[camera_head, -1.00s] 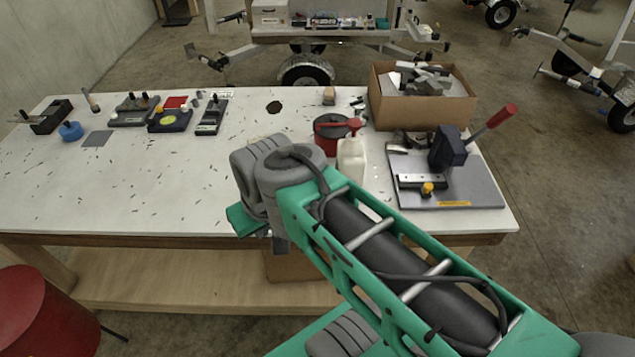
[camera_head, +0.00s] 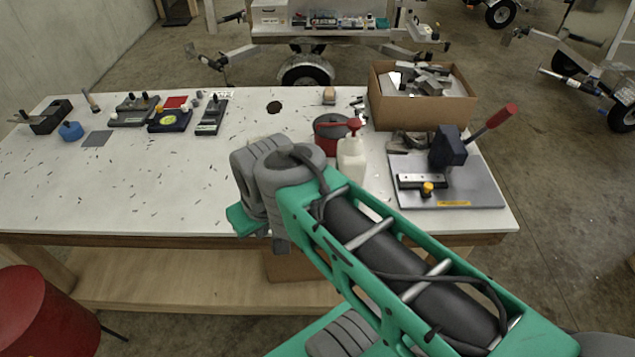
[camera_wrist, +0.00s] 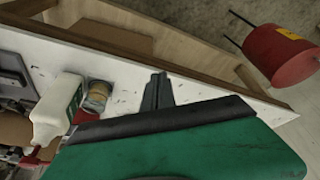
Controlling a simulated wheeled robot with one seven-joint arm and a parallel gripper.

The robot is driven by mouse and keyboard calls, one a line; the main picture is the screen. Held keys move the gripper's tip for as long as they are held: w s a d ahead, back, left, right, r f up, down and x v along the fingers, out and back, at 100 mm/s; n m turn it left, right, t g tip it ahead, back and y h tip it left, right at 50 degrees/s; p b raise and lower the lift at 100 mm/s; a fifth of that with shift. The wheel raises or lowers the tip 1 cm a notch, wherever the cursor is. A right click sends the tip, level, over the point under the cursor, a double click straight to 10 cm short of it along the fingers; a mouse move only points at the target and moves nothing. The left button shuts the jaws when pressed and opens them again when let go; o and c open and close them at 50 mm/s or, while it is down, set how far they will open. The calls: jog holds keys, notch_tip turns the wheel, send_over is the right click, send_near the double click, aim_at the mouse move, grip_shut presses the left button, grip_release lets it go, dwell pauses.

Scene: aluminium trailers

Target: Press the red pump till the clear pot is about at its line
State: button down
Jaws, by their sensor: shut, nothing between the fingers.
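The white bottle (camera_head: 351,162) with the red pump (camera_head: 354,126) stands upright on the white bench, just right of my arm's wrist. The pump's spout points left. In the wrist view the bottle (camera_wrist: 58,108) lies at the left, with the red pump head (camera_wrist: 32,158) below it. A small clear pot (camera_wrist: 97,96) with a brownish look is beside the bottle there; its line and level cannot be made out. The pot is mostly or wholly hidden by my arm in the head view. My gripper (camera_wrist: 157,90) is shut and empty, apart from pump and pot.
A cardboard box (camera_head: 420,110) and a grey-based lever press (camera_head: 470,190) are to the right. Several small tools and boxes sit at the back left. A red drum (camera_head: 35,315) stands on the floor.

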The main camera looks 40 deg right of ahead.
dwell(0.3)
jog(key=s+d+m+p, duration=0.1)
jog(key=s+d+m, duration=0.15)
jog(key=d, duration=0.75)
jog(key=s+d+r+m+g+h+p, duration=0.1)
jog(key=d+m, duration=0.3)
jog(key=d, duration=0.6)
jog(key=s+d+m+p, duration=0.2)
jog(key=d+m, duration=0.1)
jog(key=d, duration=0.7)
jog(key=w+d+r+t, duration=0.3)
jog(key=w+d+r, duration=0.3)
jog(key=w+r, duration=0.2)
jog(key=w+a+r+t, duration=0.1)
jog(key=w+a+r, duration=0.1)
jog(key=r, duration=0.3)
jog(key=w+a+r+t+y, duration=0.1)
jog(key=w+a+r+t, duration=0.1)
jog(key=w+r, duration=0.2)
jog(key=shift+w+a+r, duration=0.3)
jog(key=shift+w+r, duration=0.05)
jog(key=shift+r, duration=0.3)
